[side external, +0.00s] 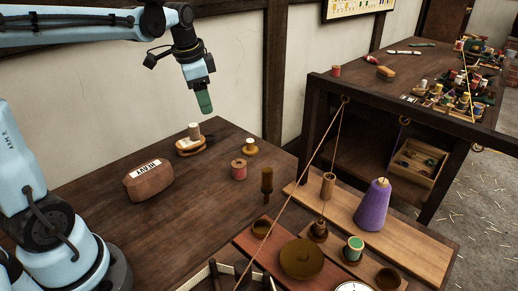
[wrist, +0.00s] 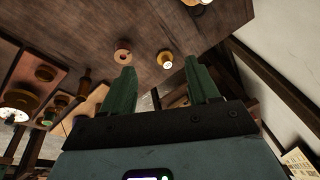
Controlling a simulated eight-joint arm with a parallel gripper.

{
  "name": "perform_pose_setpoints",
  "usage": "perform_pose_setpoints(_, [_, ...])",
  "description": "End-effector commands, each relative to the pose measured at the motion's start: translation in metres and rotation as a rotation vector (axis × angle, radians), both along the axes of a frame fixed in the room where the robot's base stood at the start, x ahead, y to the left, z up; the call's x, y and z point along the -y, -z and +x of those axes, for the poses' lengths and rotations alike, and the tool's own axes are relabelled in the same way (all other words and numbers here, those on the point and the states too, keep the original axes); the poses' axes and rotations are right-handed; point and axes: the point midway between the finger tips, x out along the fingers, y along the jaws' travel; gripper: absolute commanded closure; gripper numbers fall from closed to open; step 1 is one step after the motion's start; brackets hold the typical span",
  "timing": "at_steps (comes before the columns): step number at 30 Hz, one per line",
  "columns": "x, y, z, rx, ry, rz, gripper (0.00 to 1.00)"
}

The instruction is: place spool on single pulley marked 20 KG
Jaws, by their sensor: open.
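My gripper (side external: 205,101) has green fingers and hangs empty above the left table, clear of everything on it. In the wrist view its two fingers (wrist: 163,88) are spread with nothing between them. A small wooden pulley block (side external: 190,148) with a white label lies on the table below; I cannot read the label. A cream spool (side external: 194,130) stands upright on top of it. Part of this pair shows at the wrist view's top edge. A pink spool (side external: 239,169) stands nearer the front, also in the wrist view (wrist: 122,56). A white-topped piece on a yellowish base (side external: 250,148) stands behind it.
A dark wooden peg (side external: 267,180), a rope, a round brown weight (side external: 301,258), a green spool (side external: 353,248) and a purple cone (side external: 373,208) crowd the right. The table's middle is clear.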

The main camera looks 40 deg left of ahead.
Motion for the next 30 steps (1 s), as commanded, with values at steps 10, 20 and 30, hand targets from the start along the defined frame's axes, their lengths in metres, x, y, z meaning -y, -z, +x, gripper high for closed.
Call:
perform_pose_setpoints(10, [0.092, 0.020, -0.063, 0.257, -0.255, -0.118, 0.40])
perform_pose_setpoints(20, [0.129, 0.051, -0.098, 0.391, -0.403, -0.260, 0.40])
perform_pose_setpoints(30, [0.131, 0.053, -0.100, 0.400, -0.417, -0.274, 0.40])
